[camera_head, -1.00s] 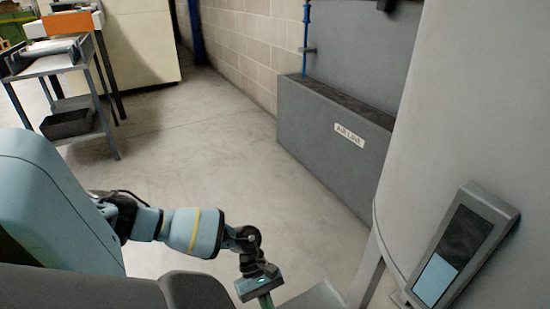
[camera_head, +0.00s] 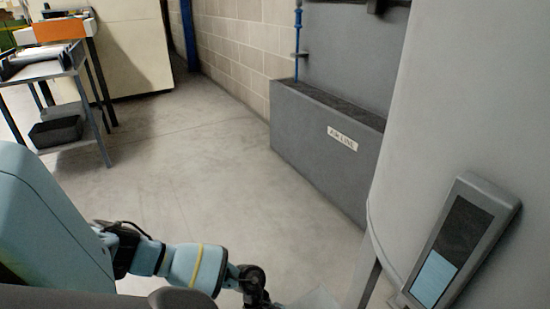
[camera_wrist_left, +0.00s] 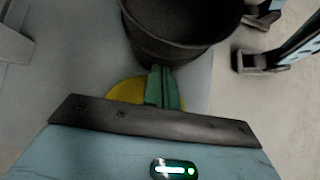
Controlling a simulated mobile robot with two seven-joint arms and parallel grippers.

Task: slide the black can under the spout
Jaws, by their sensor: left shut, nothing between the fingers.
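The black can (camera_wrist_left: 180,35) shows at the top of the left wrist view, its open rim cut off by the frame edge. It stands on a grey surface (camera_wrist_left: 90,65). My left gripper (camera_wrist_left: 163,72) has its green fingers shut and empty, with the tips right at the can's near side. I cannot tell whether they touch it. A yellow round patch (camera_wrist_left: 122,92) shows beside and under the fingers. In the head view my left wrist runs off the bottom edge, so gripper and can are hidden there. I cannot make out the spout. My right gripper is not in view.
A large grey rounded body (camera_head: 420,130) with a screen panel (camera_head: 455,245) stands at the right. A grey box marked AIR LINE (camera_head: 320,165) lines the wall. A metal cart (camera_head: 50,70) stands at the back left. The floor between is clear.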

